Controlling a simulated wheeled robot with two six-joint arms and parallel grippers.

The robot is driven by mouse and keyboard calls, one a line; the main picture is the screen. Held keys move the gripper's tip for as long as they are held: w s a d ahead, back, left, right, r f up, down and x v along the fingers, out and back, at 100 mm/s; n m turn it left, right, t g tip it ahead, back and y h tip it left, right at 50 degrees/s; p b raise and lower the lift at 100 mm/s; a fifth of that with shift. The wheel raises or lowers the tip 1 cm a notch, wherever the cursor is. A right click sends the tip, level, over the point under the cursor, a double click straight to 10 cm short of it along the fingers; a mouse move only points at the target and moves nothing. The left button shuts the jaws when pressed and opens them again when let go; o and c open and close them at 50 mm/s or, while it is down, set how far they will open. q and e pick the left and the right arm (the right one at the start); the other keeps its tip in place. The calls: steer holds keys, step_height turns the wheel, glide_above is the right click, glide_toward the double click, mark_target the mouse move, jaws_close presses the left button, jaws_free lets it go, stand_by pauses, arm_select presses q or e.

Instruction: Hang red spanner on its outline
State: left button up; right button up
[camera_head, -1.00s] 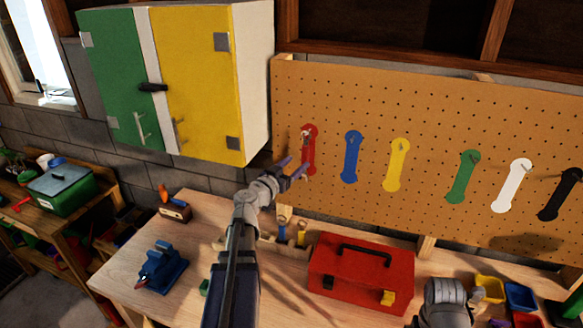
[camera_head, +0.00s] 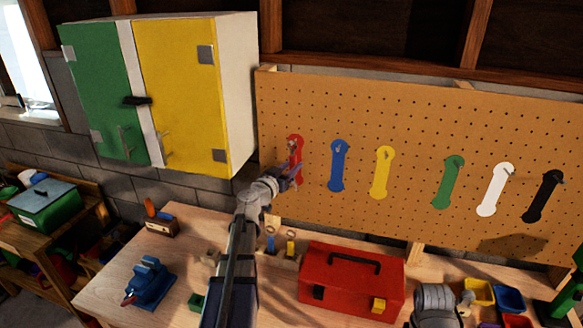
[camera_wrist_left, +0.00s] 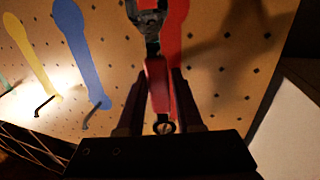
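The red spanner (camera_wrist_left: 158,80) is between the fingers of my left gripper (camera_wrist_left: 158,95), with the fingers close against both sides of its red handle. In the left wrist view its dark open jaw is at the top and its ring end at the bottom, near the gripper body. The red outline (camera_wrist_left: 179,30) lies behind the spanner, partly covered. In the head view my left gripper (camera_head: 288,174) is at the lower part of the red outline (camera_head: 296,146). Whether the ring is around the hook cannot be told.
The pegboard (camera_head: 400,140) also has blue (camera_head: 338,165), yellow (camera_head: 381,172), green, white and black outlines with hooks. A yellow-green cabinet (camera_head: 180,95) hangs to the left. A red toolbox (camera_head: 345,283) and blue vise (camera_head: 150,283) stand on the bench below.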

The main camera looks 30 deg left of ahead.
arm_select(q)
jaws_close()
stand_by(0.3)
stand_by(0.3)
steer(key=o, duration=0.5)
jaws_free()
steer(key=shift+o, duration=0.2)
steer(key=s, duration=0.7)
steer(key=shift+s, duration=0.4)
